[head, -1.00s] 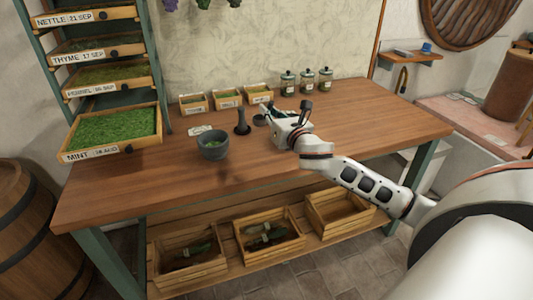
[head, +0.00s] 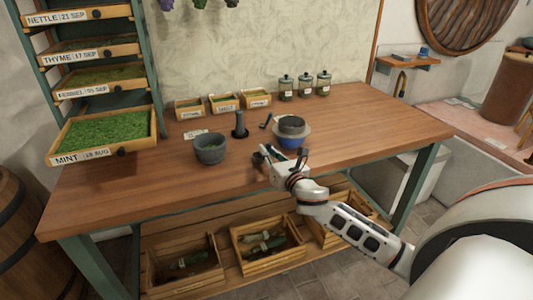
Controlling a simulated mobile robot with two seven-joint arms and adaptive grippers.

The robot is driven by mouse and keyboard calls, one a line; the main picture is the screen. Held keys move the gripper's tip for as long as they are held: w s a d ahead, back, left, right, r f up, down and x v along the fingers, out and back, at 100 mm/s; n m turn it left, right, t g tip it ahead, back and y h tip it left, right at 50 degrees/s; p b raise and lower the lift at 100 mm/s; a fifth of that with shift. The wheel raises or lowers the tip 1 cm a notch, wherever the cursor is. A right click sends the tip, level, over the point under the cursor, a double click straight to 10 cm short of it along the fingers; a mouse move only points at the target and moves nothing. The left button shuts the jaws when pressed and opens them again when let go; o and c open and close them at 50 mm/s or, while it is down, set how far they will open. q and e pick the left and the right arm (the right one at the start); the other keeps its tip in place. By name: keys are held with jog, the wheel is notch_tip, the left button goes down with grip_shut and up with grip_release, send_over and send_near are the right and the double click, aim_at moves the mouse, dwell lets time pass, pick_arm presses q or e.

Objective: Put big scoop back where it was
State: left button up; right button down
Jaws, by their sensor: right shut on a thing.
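My right gripper (head: 272,160) is over the table's front half, in front of the blue-based scale or bowl with a dark top. It is shut on a small dark thing, most likely the big scoop, though its shape is mostly hidden by the fingers. A small dark utensil (head: 266,121), perhaps another scoop, lies on the table left of the blue-based object (head: 291,131). My left gripper is not in view.
On the wooden table (head: 360,135) stand a grey mortar (head: 210,148), a dark pestle (head: 240,125), small labelled boxes (head: 223,103) and lidded jars (head: 304,86). A herb drawer rack (head: 105,133) is at the left. The table's right side is clear.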

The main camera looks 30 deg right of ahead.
jog(key=shift+r, duration=0.1)
jog(key=c, duration=2.1)
grip_release()
